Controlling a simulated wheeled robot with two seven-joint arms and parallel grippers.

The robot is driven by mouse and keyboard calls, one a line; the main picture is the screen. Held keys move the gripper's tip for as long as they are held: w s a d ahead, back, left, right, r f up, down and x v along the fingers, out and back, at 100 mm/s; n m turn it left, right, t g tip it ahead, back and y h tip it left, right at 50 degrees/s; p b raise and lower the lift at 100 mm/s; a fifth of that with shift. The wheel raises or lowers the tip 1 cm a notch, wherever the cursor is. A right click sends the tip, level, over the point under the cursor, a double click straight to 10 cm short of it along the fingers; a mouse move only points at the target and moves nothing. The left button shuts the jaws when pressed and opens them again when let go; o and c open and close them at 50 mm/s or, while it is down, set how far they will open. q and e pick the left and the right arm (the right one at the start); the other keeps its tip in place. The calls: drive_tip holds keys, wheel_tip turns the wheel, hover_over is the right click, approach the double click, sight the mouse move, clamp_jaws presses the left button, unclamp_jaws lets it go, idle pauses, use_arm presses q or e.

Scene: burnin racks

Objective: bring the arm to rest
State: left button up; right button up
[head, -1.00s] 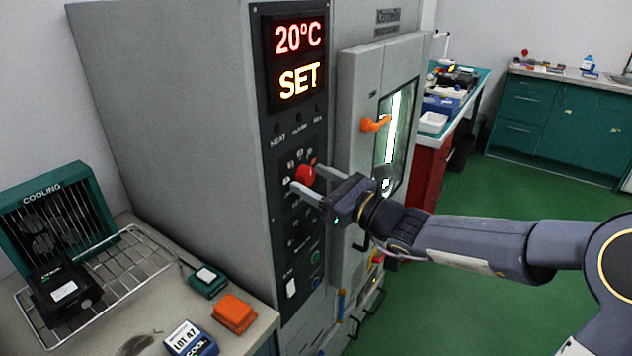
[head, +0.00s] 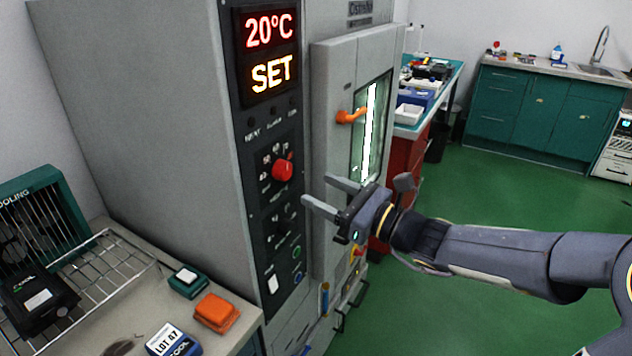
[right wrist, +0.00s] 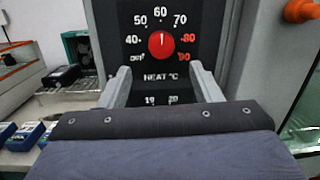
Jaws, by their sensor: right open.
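My right gripper (head: 325,195) is open and empty in the head view, in front of the grey oven's control panel (head: 262,215). It is clear of the red heat knob (head: 283,169), which sits up and left of the fingers. In the right wrist view the two fingers (right wrist: 162,85) stand apart, with the red knob (right wrist: 161,43) beyond and between them. The knob's white mark points up toward 60. The display (head: 270,50) reads 20°C and SET. My left gripper is not in view.
The oven door (head: 328,110) with its orange handle (head: 351,116) is shut. At left a bench holds a wire rack (head: 112,270), a teal cooling fan (head: 35,215), an orange block (head: 215,312) and a LOT 47 block (head: 172,340). Green floor (head: 480,220) lies open at right.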

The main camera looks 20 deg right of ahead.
drive_tip(key=s+a+n+g+p, duration=0.45)
drive_tip(key=s+n+g, duration=0.25)
drive_tip(key=s+n, duration=0.7)
drive_tip(key=s+d+f+n+g+h+p, duration=0.1)
drive_tip(key=s+d+f+n+h+p, duration=0.1)
drive_tip(key=s+d+f+n+h, duration=0.5)
drive_tip(key=s+d+n+h, duration=0.1)
drive_tip(key=s+n, duration=0.3)
drive_tip(key=s, duration=0.1)
drive_tip(key=shift+s+d+g+h+p, duration=0.15)
drive_tip(key=shift+d+g+h+p, duration=0.15)
drive_tip(key=shift+h+p, duration=0.1)
